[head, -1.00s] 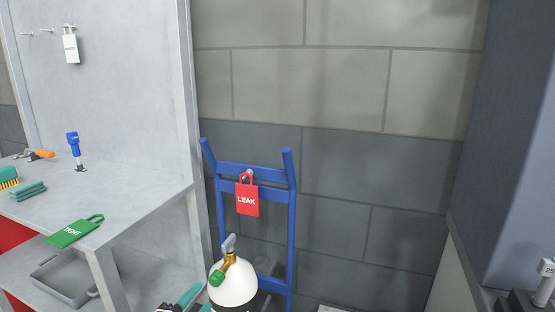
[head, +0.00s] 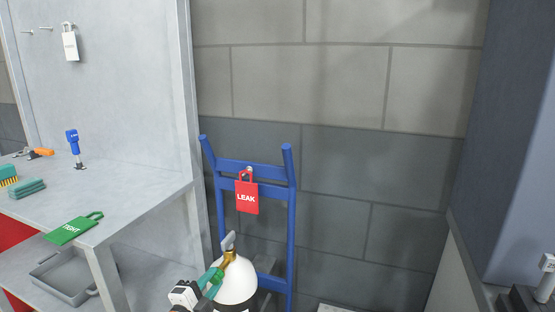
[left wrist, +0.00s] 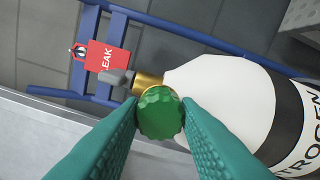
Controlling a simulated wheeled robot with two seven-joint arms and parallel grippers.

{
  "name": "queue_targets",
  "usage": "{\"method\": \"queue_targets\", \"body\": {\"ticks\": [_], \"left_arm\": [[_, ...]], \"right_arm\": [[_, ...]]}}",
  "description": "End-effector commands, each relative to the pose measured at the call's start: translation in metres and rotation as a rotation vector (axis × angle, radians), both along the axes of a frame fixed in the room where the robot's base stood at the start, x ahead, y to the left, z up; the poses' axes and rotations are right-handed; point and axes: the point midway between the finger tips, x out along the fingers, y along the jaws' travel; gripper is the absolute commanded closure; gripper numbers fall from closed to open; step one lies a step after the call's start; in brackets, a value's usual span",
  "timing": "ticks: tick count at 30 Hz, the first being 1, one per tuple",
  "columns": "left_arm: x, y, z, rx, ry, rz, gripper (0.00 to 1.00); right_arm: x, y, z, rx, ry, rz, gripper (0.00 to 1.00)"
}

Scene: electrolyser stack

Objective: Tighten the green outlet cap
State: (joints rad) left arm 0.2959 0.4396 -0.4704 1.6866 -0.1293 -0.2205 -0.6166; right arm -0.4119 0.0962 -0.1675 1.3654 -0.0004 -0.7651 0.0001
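The green outlet cap (left wrist: 160,113) sits at the brass valve (left wrist: 147,82) of a white gas cylinder (left wrist: 222,95) in the left wrist view. My left gripper (left wrist: 160,106) has its teal ribbed fingers on both sides of the cap, against its edges with no clear gap. In the head view my left gripper (head: 211,281) reaches the cylinder (head: 236,281) from the left, and its fingers hide the cap. A grey valve handle (head: 228,241) stands above the brass valve (head: 230,257). My right gripper is not in view.
A blue hand truck (head: 290,210) with a red LEAK tag (head: 246,196) stands behind the cylinder. The workbench (head: 130,205) at left holds a green TIGHT tag (head: 74,229), a blue-handled tool (head: 73,143) and a brush. A grey tray (head: 75,283) lies below.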

Motion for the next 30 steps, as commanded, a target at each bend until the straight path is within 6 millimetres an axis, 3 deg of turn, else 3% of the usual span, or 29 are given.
{"method": "queue_targets", "body": {"ticks": [1,4,5,9,16,25,26,30], "left_arm": [[0.000,0.000,0.000,0.000,0.000,0.000,0.79],[0.000,0.000,0.000,0.000,0.000,0.000,0.96],[0.000,0.000,0.000,0.000,0.000,0.000,0.74],[0.000,0.000,0.000,0.000,0.000,0.000,0.97],[0.000,0.000,0.001,0.075,-0.026,0.000,0.98],[0.000,0.000,0.000,0.317,-0.114,-0.002,0.98],[-0.001,0.000,-0.001,0.311,-0.111,-0.002,0.68],[0.000,0.000,-0.001,0.307,-0.110,0.000,0.47]], "right_arm": [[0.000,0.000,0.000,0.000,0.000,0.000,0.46],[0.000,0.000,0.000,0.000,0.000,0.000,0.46],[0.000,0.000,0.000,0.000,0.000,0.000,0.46],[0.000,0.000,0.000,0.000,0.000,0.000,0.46],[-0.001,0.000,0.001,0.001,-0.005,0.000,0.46],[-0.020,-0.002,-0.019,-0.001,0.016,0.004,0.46],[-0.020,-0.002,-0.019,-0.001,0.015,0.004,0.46],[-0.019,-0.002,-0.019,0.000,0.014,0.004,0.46]]}}
